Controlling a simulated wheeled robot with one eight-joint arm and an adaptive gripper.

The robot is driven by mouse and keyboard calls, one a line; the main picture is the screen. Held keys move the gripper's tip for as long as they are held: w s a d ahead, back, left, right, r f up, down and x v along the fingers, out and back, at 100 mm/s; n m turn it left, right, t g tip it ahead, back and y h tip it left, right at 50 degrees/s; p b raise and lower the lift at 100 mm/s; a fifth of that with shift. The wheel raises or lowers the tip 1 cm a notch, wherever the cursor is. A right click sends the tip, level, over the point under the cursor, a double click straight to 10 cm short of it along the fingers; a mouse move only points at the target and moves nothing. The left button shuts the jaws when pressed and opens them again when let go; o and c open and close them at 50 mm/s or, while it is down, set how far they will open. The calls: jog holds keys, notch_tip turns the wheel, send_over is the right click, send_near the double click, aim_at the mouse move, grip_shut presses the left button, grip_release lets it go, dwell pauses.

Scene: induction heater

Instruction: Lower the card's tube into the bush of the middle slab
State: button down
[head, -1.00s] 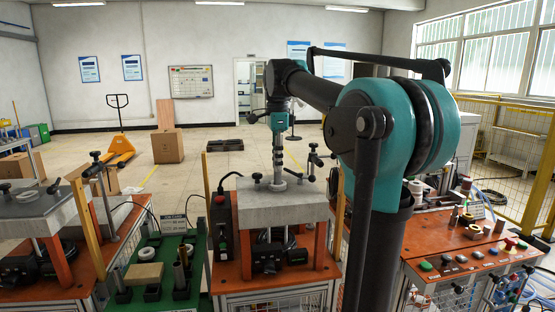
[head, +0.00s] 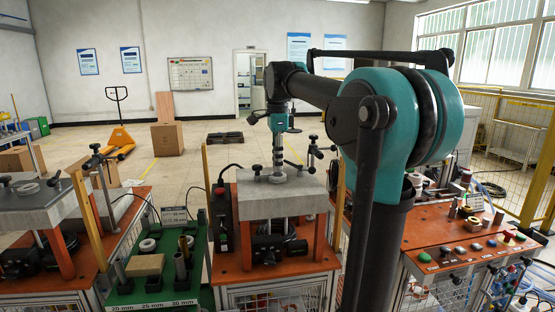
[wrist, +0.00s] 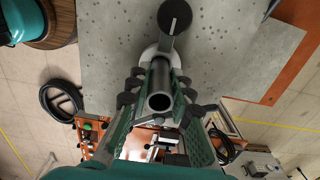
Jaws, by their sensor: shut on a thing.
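The middle slab (head: 306,201) is a grey block on orange legs at the middle station; it also shows in the wrist view (wrist: 110,50). A pale round bush (head: 277,179) stands on its top; part of its rim shows in the wrist view (wrist: 148,54). My gripper (head: 279,165) is upright over the bush, close to the slab top. In the wrist view my gripper (wrist: 159,92) is shut on a grey hollow tube (wrist: 160,80), its open end facing the camera. The tube's far end is hidden, so its depth in the bush cannot be told. The card (head: 174,214) stands behind the green tray.
The green tray (head: 152,295) on the left holds several upright tubes, a tan block and mm labels. A black-knobbed clamp post (head: 312,153) stands close right of my gripper. A yellow post (head: 207,178) rises left of the slab. Another slab (head: 38,197) is far left.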

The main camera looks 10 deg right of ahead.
jog(key=shift+f, duration=0.2)
jog(key=shift+f, duration=0.35)
jog(key=shift+f, duration=0.35)
jog(key=c, duration=1.3)
grip_release()
notch_tip(320, 180, up, 12)
